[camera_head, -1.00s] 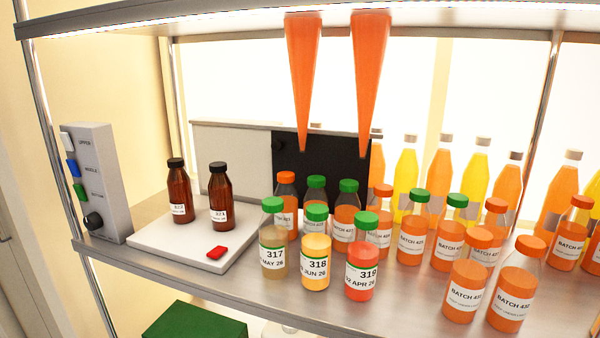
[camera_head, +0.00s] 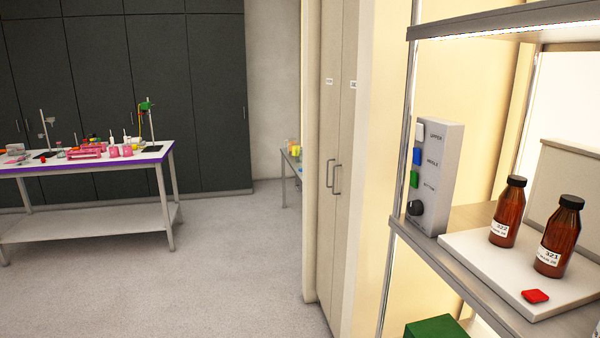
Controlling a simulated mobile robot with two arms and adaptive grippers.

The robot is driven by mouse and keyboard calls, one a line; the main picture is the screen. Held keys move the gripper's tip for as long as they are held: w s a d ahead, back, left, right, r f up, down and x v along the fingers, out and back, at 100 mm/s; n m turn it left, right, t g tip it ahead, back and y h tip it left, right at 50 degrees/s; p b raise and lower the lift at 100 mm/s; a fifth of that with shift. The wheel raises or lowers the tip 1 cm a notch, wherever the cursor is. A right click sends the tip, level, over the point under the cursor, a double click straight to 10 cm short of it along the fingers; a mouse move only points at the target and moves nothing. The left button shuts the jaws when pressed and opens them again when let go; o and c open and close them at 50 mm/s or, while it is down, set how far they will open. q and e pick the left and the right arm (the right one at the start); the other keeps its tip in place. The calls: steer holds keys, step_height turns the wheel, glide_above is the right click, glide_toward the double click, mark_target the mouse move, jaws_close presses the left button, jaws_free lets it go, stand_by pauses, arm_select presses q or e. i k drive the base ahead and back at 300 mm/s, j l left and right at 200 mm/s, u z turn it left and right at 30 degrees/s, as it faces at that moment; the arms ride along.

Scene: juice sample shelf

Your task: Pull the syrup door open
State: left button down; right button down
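A tall beige cabinet stands left of the shelf. It has a left door (camera_head: 324,150) and a right door (camera_head: 348,150), which look shut. Each carries a small white label near the top, too small to read, so I cannot tell which is the syrup door. Two vertical bar handles (camera_head: 335,178) sit side by side where the doors meet. The cabinet is seen at a steep angle. Neither of my grippers is in view.
On the right, the lit shelf (camera_head: 470,270) holds a button box (camera_head: 433,180), two brown bottles (camera_head: 507,212) and a red piece (camera_head: 535,296) on a white plate. A lab table (camera_head: 90,165) stands at the left. Grey floor (camera_head: 240,260) lies clear before the cabinet.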

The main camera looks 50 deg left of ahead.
mark_target(332, 13)
steer(key=u, duration=1.45)
steer(key=z, duration=0.25)
steer(key=i+j+z, duration=0.25)
steer(key=z, duration=0.25)
steer(key=i+j+z, duration=0.2)
steer(key=j+z, duration=0.25)
